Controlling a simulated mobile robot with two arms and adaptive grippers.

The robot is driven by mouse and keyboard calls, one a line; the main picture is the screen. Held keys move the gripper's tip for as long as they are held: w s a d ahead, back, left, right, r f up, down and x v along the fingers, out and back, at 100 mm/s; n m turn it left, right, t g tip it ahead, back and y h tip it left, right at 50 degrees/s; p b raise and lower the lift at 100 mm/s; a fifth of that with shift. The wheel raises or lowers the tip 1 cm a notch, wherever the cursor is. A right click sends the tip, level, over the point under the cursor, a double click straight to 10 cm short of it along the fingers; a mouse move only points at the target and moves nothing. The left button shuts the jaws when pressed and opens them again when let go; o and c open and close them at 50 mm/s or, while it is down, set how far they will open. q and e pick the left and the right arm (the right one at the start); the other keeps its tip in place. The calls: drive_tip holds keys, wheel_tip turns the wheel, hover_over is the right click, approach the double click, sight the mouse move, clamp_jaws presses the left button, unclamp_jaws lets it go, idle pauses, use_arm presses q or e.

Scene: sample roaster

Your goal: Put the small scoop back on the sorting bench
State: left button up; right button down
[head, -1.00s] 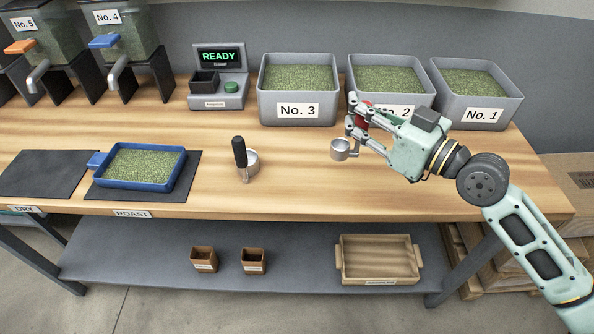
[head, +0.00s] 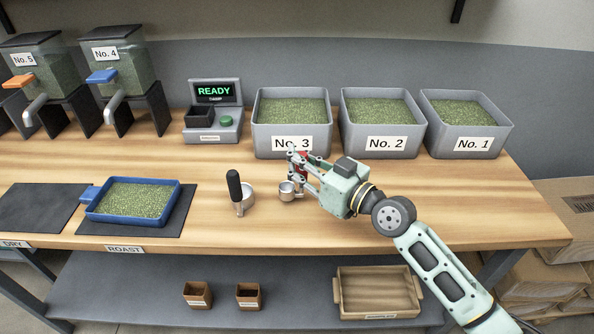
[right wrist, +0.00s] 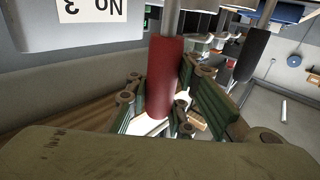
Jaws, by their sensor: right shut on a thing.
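The small scoop has a metal cup (head: 287,190) and a red handle, which also shows upright in the right wrist view (right wrist: 164,76). My right gripper (head: 296,168) is shut on the red handle, with the cup at the left of the fingers. The cup is over the front part of the sorting bench (head: 330,228), in front of bin No. 3. I cannot tell whether it touches the wood. My left gripper is not in view.
A black-handled scoop (head: 237,192) stands on the bench just left of the small scoop. Bins No. 3 (head: 264,145), No. 2 (head: 358,143) and No. 1 (head: 444,142) line the back. A blue tray (head: 172,212) sits on the left. Bare wood lies in front of the gripper.

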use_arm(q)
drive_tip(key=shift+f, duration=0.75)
use_arm(e)
wheel_tip(320, 180, down, 2)
use_arm(q)
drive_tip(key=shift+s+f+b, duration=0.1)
drive_tip(key=shift+b, duration=0.25)
use_arm(e)
drive_tip(key=shift+f, duration=0.15)
drive_tip(key=c, duration=1.6)
unclamp_jaws()
drive_tip(key=shift+o, duration=0.2)
